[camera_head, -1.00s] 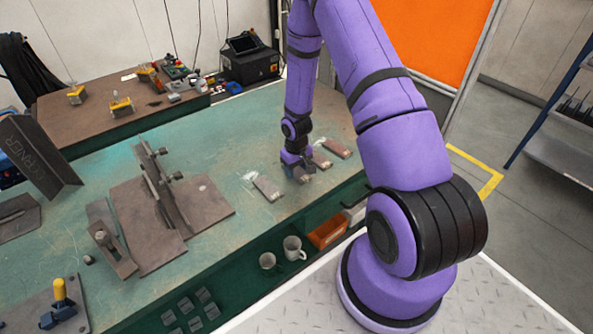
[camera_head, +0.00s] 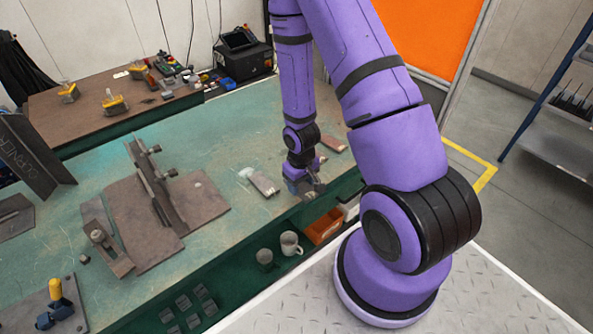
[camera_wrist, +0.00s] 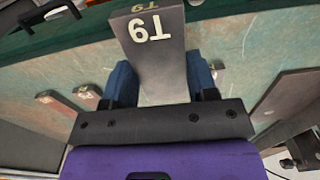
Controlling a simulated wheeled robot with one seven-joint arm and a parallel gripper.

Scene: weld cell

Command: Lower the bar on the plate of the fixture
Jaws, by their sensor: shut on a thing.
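My gripper (camera_head: 304,186) is near the table's front edge, right of the fixture and well apart from it. It is shut on a grey bar (camera_wrist: 155,60) marked "T9", which shows between the blue fingers in the wrist view, its marked end pointing away from the gripper. In the head view the held bar is small and partly hidden by the gripper. The fixture's flat brown-grey plate (camera_head: 205,203) lies on the green table at left, with a tall upright fence (camera_head: 158,190) and clamp knobs on it. The plate's middle is partly hidden by the fence.
Loose bars lie on the table (camera_head: 225,130), one left of my gripper (camera_head: 263,182) and one behind it (camera_head: 333,144). A clamp block (camera_head: 108,250) stands left of the plate. Cups (camera_head: 290,243) and an orange bin (camera_head: 325,226) sit below the front edge.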

